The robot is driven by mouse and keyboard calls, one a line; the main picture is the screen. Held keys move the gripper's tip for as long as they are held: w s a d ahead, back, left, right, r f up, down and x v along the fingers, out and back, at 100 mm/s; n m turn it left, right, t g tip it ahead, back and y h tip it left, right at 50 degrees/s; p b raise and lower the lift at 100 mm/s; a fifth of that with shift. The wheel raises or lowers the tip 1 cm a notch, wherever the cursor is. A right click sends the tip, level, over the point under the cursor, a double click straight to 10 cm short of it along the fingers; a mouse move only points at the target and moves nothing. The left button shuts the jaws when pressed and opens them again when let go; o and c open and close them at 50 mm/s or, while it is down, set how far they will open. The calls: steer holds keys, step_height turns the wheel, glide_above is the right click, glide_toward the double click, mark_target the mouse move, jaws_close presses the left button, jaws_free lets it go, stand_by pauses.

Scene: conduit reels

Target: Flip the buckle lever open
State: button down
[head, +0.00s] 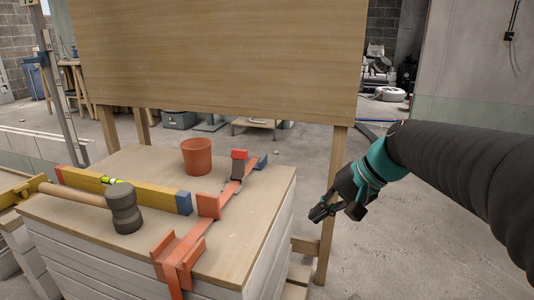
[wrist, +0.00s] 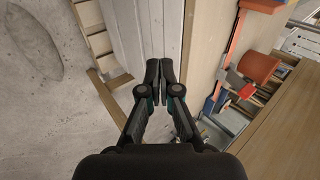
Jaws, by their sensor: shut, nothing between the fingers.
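An orange strap (head: 226,193) runs across the top of a wooden-topped crate (head: 112,168). A dark grey buckle part (head: 238,171) with a red end (head: 239,154) stands up on the strap near its far end; I cannot tell the lever's exact angle. The grey and red buckle also shows at the right in the wrist view (wrist: 237,84). My gripper (head: 318,213) is shut and empty, off the crate's right side and apart from the strap. In the wrist view its fingertips (wrist: 158,70) meet in front of the crate's white side.
An orange cup (head: 197,157), a yellow level (head: 135,192) and a mallet (head: 122,208) lie or stand left of the strap. A large wooden panel (head: 215,55) on legs stands behind the crate. The floor at the right is clear.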

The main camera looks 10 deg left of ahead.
mark_target(239, 165)
steer(key=w+a+g+y, duration=0.1)
steer(key=w+a+y, duration=0.2)
steer(key=w, duration=0.5)
steer(key=w+a+g+y+p, duration=0.1)
steer(key=w+a+y, duration=0.2)
steer(key=w, duration=0.6)
steer(key=w+a+g+y, duration=0.1)
steer(key=w+a+y, duration=0.2)
steer(key=w, duration=0.5)
steer(key=shift+w+a+r+y, duration=0.2)
steer(key=shift+a+y, duration=0.15)
steer(key=shift+y, duration=0.45)
steer(key=shift+w+f+g, duration=0.25)
steer(key=shift+w+g, duration=0.15)
steer(key=shift+w, duration=0.1)
steer(key=shift+a+y, duration=0.3)
steer(key=shift+a, duration=0.1)
steer(key=a, duration=0.8)
steer(key=shift+s+a+r, duration=0.25)
steer(key=shift+s+a, duration=0.1)
steer(key=shift+s, duration=0.05)
steer(key=shift+s+a+r+b, duration=0.2)
steer(key=shift+s, duration=0.4)
steer(key=shift+s+a+r+b, duration=0.15)
steer(key=shift+s+a, duration=0.05)
steer(key=shift+s, duration=0.4)
steer(key=shift+s+a+r, duration=0.1)
steer(key=shift+s+r, duration=0.1)
steer(key=shift+s, duration=0.5)
